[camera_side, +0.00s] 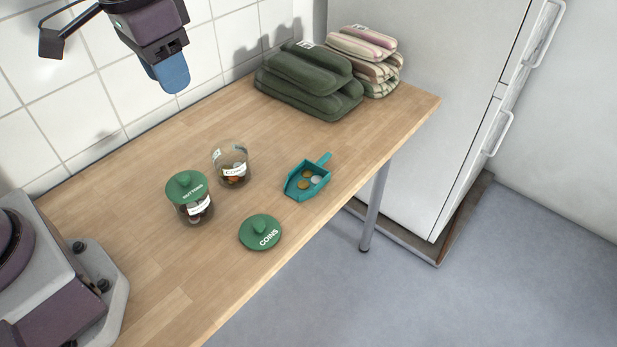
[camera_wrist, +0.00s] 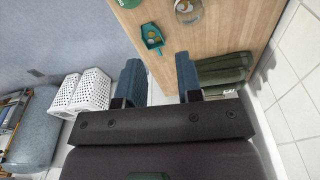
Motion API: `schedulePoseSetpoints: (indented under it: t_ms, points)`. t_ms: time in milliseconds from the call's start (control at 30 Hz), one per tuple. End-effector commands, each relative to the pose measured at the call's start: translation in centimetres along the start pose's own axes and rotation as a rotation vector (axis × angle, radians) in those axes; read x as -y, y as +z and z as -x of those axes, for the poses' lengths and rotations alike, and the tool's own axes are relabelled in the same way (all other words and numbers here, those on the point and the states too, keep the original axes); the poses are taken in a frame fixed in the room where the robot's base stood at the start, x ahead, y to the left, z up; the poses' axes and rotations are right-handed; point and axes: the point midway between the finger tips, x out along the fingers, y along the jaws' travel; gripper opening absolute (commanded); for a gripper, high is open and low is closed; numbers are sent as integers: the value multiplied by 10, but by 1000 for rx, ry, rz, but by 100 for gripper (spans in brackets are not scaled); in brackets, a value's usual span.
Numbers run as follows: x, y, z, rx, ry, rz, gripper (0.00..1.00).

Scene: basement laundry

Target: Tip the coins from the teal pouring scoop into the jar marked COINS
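The teal pouring scoop (camera_side: 294,191) lies on the wooden table with several coins (camera_side: 306,181) in it, its handle pointing to the back right. It also shows in the wrist view (camera_wrist: 148,31). The clear jar marked COINS (camera_side: 241,177) stands open to its left, with some items inside; a jar in the wrist view (camera_wrist: 187,12) appears to be this one. Its green COINS lid (camera_side: 262,230) lies flat on the table in front. My gripper (camera_side: 173,80) is high above the table, apart from the scoop and jar. In the wrist view its blue fingers (camera_wrist: 160,66) are spread and empty.
Folded green towels (camera_side: 310,82) and striped towels (camera_side: 372,66) are stacked at the far end. A tiled wall runs behind; white baskets (camera_wrist: 88,92) stand off the table.

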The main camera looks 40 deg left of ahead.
Motion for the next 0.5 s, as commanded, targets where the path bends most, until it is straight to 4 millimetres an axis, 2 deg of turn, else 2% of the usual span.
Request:
schedulePoseSetpoints:
  t_ms: [33, 200, 500]
  points:
    - [-7, -16, -15, 38, 0, -7, 33]
    - [-29, -63, -66, 123, -4, -5, 33]
    - [-71, -128, -171, 200, -24, 48, 33]
